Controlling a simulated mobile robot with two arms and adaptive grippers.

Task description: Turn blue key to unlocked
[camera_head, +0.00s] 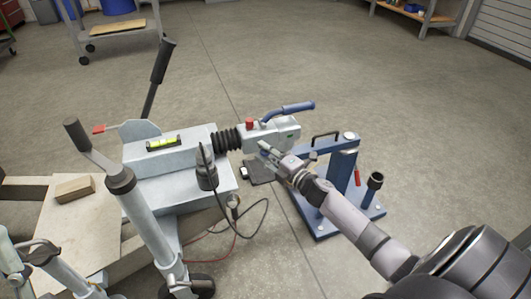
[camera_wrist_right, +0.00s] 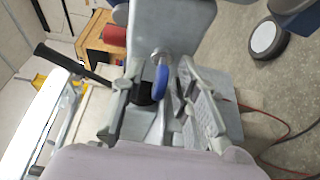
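The blue key (camera_wrist_right: 161,82) shows in the right wrist view, at a round metal lock on the grey coupling head (camera_head: 288,133). My right gripper (camera_head: 272,156) reaches to the near side of the coupling head in the head view. In the right wrist view its two fingers (camera_wrist_right: 160,108) are apart, with the key between their tips and closer to the right finger. I cannot tell whether that finger touches it. In the head view the gripper and coupling hide the key. Grey metal parts at the lower left edge may be my left gripper, but its fingers are unclear.
The coupling head has a blue handle (camera_head: 292,108) and a red knob (camera_head: 250,125). A blue stand (camera_head: 345,170) is close to my right arm. A spirit level (camera_head: 163,143) lies on the trailer frame, and cables hang below. Open floor lies beyond.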

